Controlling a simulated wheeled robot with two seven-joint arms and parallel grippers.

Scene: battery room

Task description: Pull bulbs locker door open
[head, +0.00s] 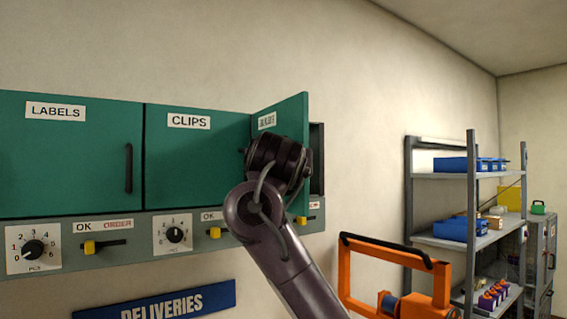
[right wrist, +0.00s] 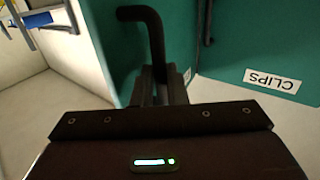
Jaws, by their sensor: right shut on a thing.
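The bulbs locker door (head: 285,115) is the green door right of the CLIPS door; its small label is too foreshortened to read. It stands partly open, swung out from its left side, with a dark strip of the locker's inside (head: 317,160) showing at its right. My right arm's wrist covers the door's lower middle and hides the handle and fingers in the head view. In the right wrist view, my right gripper (right wrist: 163,88) is shut on the black bent handle (right wrist: 150,35) of the green door (right wrist: 112,45). My left gripper is not in view.
The LABELS door (head: 70,150) and CLIPS door (head: 195,155) are shut. Dials and yellow-tipped levers line the grey strip (head: 130,255) below. A blue DELIVERIES sign (head: 160,302) hangs under it. An orange frame (head: 357,275) and a shelf rack (head: 440,240) stand to the right.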

